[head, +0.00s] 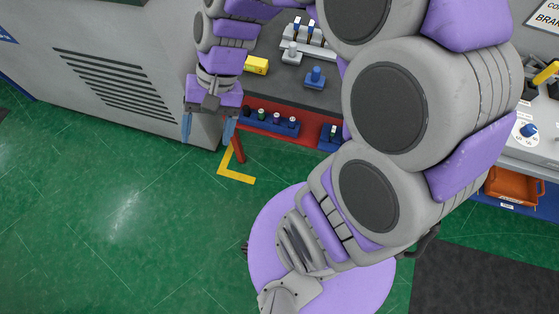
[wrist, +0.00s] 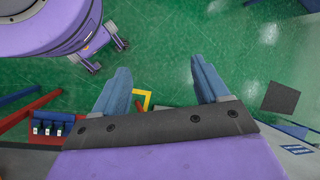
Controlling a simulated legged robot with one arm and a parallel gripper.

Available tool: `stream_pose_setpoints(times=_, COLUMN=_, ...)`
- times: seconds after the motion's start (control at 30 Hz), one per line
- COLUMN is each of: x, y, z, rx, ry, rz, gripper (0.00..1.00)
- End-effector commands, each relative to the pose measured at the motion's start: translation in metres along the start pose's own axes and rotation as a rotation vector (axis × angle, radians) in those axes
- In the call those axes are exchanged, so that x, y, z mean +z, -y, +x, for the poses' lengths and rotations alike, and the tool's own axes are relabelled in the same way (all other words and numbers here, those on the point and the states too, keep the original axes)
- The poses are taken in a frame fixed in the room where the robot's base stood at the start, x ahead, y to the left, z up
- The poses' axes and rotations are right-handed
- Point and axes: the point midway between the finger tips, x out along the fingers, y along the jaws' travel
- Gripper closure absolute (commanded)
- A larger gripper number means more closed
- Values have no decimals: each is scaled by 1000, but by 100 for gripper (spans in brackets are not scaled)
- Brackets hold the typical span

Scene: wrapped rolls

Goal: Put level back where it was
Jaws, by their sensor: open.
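My gripper (head: 208,128) hangs at the upper left of the head view, fingers down, with two blue fingers apart and nothing between them. The wrist view also shows the open fingers (wrist: 162,86), with green floor between them. A small yellow block (head: 256,65) lies on the dark grey top of a red-edged bench, right of my gripper in the head view. It may be the level, but it is too small to tell. No other thing that I can name as the level shows. My arm hides part of the bench.
A blue holder (head: 270,122) with several small items sits along the red bench edge. A blue piece (head: 315,77) stands on the bench top. A grey vented cabinet (head: 110,75) is at left. A yellow corner mark (head: 236,178) is on the open green floor. An orange bin (head: 513,187) is right.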

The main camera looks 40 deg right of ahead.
Motion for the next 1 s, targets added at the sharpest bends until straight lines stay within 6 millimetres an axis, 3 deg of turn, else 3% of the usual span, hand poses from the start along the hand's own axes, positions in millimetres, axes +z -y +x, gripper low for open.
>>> stream_pose_setpoints(times=0.03, x=16, y=-9, z=0, rx=53, ry=-21, rz=-51, gripper=26)
stream_pose_setpoints(times=0.2, x=57, y=-52, z=2, rx=241, ry=-71, rz=-195, gripper=26)
stream_pose_setpoints(times=0.5, x=97, y=-115, z=-4, rx=462, ry=-120, rz=-332, gripper=26)
stream_pose_setpoints(times=0.67, x=102, y=-124, z=-5, rx=493, ry=-127, rz=-349, gripper=26)
stream_pose_setpoints(times=1.0, x=102, y=-124, z=-5, rx=493, ry=-126, rz=-349, gripper=26)
